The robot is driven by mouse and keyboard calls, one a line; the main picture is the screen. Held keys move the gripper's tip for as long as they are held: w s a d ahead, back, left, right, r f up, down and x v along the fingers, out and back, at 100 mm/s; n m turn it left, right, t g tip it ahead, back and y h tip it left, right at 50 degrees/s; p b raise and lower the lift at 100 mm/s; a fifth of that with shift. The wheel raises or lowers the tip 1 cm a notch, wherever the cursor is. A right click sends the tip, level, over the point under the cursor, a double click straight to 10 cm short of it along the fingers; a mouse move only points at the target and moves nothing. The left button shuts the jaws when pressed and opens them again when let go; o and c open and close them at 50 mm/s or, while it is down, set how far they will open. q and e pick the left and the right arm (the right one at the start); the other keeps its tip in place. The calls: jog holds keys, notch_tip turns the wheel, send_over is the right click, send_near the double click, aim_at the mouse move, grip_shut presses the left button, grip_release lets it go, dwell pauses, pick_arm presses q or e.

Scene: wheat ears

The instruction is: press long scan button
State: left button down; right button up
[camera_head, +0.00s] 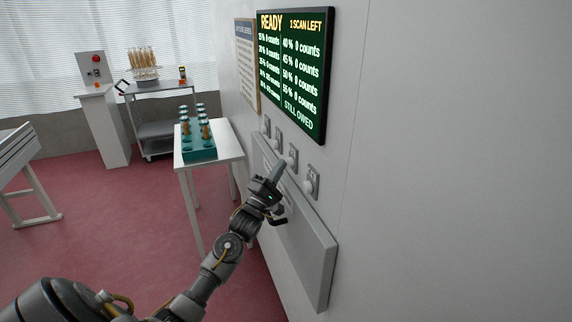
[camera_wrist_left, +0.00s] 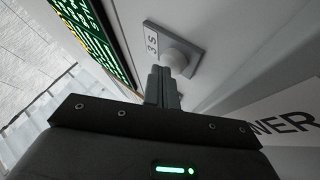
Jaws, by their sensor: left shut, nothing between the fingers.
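Several wall buttons sit in a slanting row below a dark display, each a pale round knob on a grey plate. My left gripper (camera_head: 281,165) is shut and empty, its fingertips close to the third button from the far end (camera_head: 293,155). The nearest button (camera_head: 312,184) is just to the right of it. In the left wrist view the shut fingers (camera_wrist_left: 161,72) reach up beside a pale knob (camera_wrist_left: 176,60) on a plate that seems marked "3 S" (camera_wrist_left: 152,42). Whether they touch the knob I cannot tell. My right gripper is not in view.
The display (camera_head: 300,75) reads "READY" and "1 SCAN LEFT". A grey panel (camera_head: 315,250) juts from the wall under the buttons. A white table (camera_head: 185,163) with a teal rack (camera_head: 199,155) of tubes stands left. A cart (camera_head: 155,130) is farther back.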

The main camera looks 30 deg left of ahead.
pick_arm(q)
jog(key=shift+w+d, duration=0.1)
jog(key=shift+w, duration=0.05)
dwell(0.5)
jog(key=shift+s+a+p, duration=0.4)
jog(key=shift+s+a, duration=0.15)
jog(key=shift+s, duration=0.3)
jog(key=shift+s+a+p, duration=0.45)
jog(key=shift+s+a, duration=0.25)
jog(key=shift+s, duration=0.35)
jog(key=shift+s+a+p, duration=0.4)
jog(key=shift+s+a, duration=0.3)
jog(key=shift+s, duration=0.3)
jog(key=shift+f, duration=0.1)
